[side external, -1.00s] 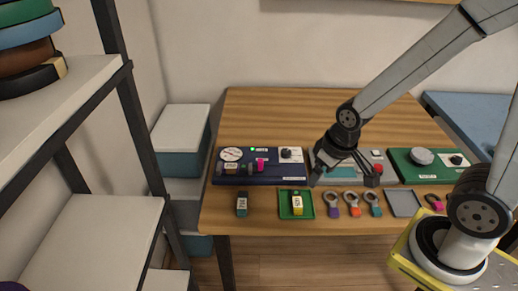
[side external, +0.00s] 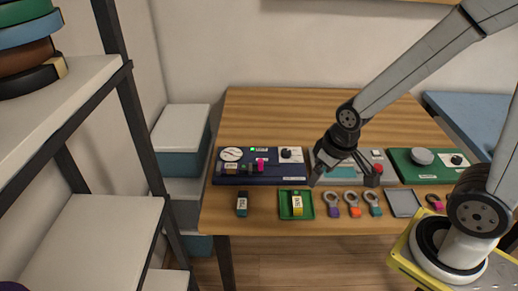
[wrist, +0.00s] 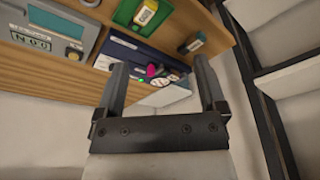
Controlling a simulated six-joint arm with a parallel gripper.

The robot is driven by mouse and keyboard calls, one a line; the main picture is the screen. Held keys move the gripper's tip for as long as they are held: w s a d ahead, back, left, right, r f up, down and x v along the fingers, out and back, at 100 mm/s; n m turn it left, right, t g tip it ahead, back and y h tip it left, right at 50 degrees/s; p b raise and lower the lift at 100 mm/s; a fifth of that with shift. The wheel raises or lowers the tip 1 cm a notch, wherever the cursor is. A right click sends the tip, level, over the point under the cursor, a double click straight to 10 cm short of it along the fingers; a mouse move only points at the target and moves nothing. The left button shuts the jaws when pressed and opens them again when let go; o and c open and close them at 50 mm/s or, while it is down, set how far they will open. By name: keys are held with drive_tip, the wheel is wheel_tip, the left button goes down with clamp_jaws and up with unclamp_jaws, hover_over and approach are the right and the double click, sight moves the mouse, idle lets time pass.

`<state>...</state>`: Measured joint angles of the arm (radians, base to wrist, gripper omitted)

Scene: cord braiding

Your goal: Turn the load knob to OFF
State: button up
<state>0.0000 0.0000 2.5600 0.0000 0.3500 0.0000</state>
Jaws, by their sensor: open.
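A dark blue panel (side external: 285,178) lies at the left of the table's row of devices. It has a round gauge (side external: 231,154), a green light, a pink part (side external: 260,162) and a black knob (side external: 286,153) on a white plate. A green panel (side external: 402,170) at the right has another black knob (side external: 456,160) on a white plate. Knob labels are too small to read. My gripper (side external: 344,180) is open, its fingers over the grey middle panel in the side view. In the wrist view my open gripper (wrist: 162,66) frames part of the blue panel (wrist: 140,52), with nothing between its fingers.
The grey panel (side external: 326,182) has a red button and a teal window. In front lie a green tray (side external: 284,213) holding a yellow-labelled block, a dark block (side external: 242,203), several ring-ended tools and a grey tray (side external: 404,203). The table's back is clear. A shelf (side external: 90,240) stands left.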

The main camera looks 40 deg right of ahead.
idle(0.5)
drive_tip(key=m+g, duration=0.3)
drive_tip(key=m, duration=0.8)
hover_over(286, 152)
wheel_tip(286, 152, down, 10)
drive_tip(key=shift+s+a+r, duration=0.1)
drive_tip(key=shift+a+r, duration=0.05)
drive_tip(key=shift+r, duration=0.05)
drive_tip(key=shift+d+f, duration=0.25)
drive_tip(key=shift+f, duration=0.1)
drive_tip(key=shift+f, duration=3.75)
